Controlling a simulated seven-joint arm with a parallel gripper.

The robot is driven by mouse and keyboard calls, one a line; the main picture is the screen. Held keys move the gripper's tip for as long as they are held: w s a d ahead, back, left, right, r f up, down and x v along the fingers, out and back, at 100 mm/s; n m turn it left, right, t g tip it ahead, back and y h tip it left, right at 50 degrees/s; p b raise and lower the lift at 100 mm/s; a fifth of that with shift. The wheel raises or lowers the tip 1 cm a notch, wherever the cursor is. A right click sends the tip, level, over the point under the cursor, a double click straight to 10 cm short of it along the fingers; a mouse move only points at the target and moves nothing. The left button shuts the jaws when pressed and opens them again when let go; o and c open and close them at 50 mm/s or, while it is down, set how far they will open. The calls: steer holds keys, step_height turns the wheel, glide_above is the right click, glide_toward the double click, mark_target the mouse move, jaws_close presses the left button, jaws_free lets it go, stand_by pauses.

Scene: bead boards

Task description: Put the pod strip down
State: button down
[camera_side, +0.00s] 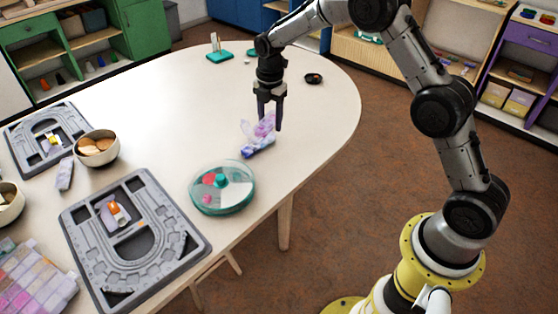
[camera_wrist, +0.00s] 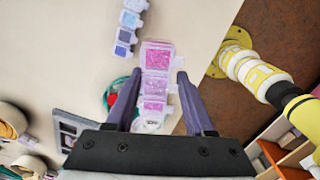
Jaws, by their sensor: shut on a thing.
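My gripper (camera_side: 269,122) is shut on a pod strip (camera_side: 264,129) with pink and purple beads, near the right part of the table. In the wrist view the strip (camera_wrist: 156,61) runs lengthwise between the two fingers (camera_wrist: 160,76), its far end showing past the tips. The side view does not show clearly whether its underside touches the table. A second strip (camera_side: 258,149) with blue and purple compartments lies just in front of it in the side view. It also shows in the wrist view (camera_wrist: 129,23), up and left of the held strip.
A round teal-rimmed divided case (camera_side: 236,203) stands front-left of my gripper. Two grey bead boards (camera_side: 198,244) (camera_side: 80,119), a bowl (camera_side: 111,153) and another strip (camera_side: 65,173) are farther left. A small dark dish (camera_side: 313,78) is behind. The table's right edge is close.

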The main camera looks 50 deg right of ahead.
steer(key=s+d+m, duration=0.3)
steer(key=s+m, duration=0.1)
steer(key=s, duration=1.1)
glide_above(285, 158)
steer(key=f, duration=1)
steer(key=shift+s+f, duration=0.1)
steer(key=shift+s, duration=0.1)
steer(key=shift+w+f, duration=0.15)
steer(key=shift+f, duration=1.55)
steer(key=shift+f, duration=0.15)
steer(key=shift+c, duration=1.3)
jaws_free()
